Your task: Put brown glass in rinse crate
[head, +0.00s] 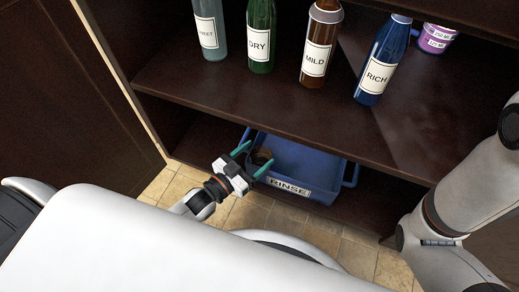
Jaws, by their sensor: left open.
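The blue rinse crate (290,188), labelled RINSE, sits on the low shelf, partly under the shelf above. A small brownish round thing (262,156) shows inside its left end; it is partly hidden and I cannot tell for sure what it is. My left gripper (260,153) is open at the crate's left end, its teal fingers apart on either side of that thing in the picture. I cannot tell whether they touch it. A brown glass bottle (321,38) labelled MILD stands upright on the upper shelf. My right gripper is out of view.
On the upper shelf (215,98) stand a pale bottle (210,30), a green bottle (261,37) labelled DRY, a blue bottle (382,62) labelled RICH and a purple cup (437,37). That shelf's front edge overhangs the crate. Tiled floor (240,212) lies in front.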

